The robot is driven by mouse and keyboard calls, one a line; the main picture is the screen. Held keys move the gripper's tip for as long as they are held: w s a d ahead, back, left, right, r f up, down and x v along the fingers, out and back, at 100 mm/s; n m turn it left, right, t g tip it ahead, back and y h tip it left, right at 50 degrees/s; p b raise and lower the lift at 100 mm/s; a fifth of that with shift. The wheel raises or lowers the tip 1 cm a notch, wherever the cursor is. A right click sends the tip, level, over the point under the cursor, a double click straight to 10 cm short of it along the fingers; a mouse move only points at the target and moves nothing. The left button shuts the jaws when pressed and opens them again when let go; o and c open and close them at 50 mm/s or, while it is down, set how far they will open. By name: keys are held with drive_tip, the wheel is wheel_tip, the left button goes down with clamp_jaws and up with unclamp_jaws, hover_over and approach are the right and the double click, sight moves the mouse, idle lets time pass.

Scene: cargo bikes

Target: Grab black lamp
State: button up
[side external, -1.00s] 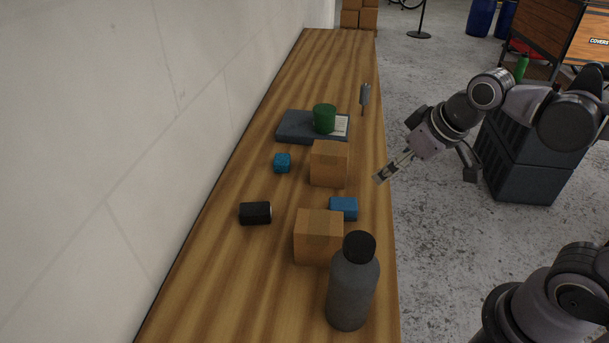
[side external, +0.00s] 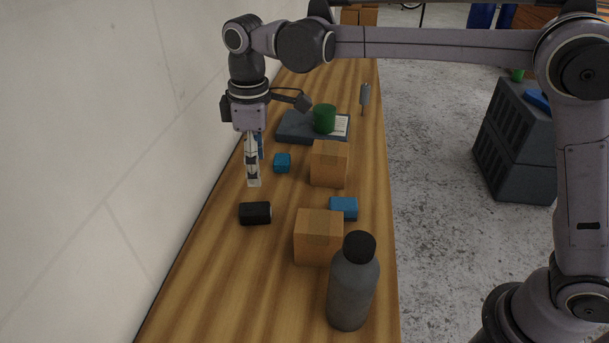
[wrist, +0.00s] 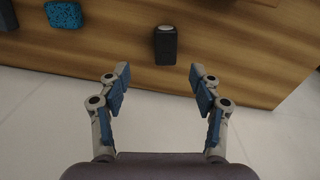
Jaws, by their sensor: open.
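The black lamp (side external: 255,213) is a small dark cylinder-like block lying on the wooden bench near the wall. In the wrist view the black lamp (wrist: 166,45) shows a pale round end and lies ahead of the fingers, roughly centred between them. My gripper (side external: 253,184) points down above the bench, just behind the lamp in the side view and apart from it. In the wrist view my gripper (wrist: 158,78) has its two blue-padded fingers spread wide with nothing between them.
A green cup (side external: 324,119) sits further back. The wall (side external: 90,150) is close on the left.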

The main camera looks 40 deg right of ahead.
sight(254, 207)
drive_tip(key=f, duration=0.4)
drive_tip(key=a+f, duration=0.1)
drive_tip(key=f, duration=0.6)
drive_tip(key=shift+a+f, duration=0.25)
drive_tip(key=shift+f, duration=0.05)
drive_tip(key=c, duration=1.3)
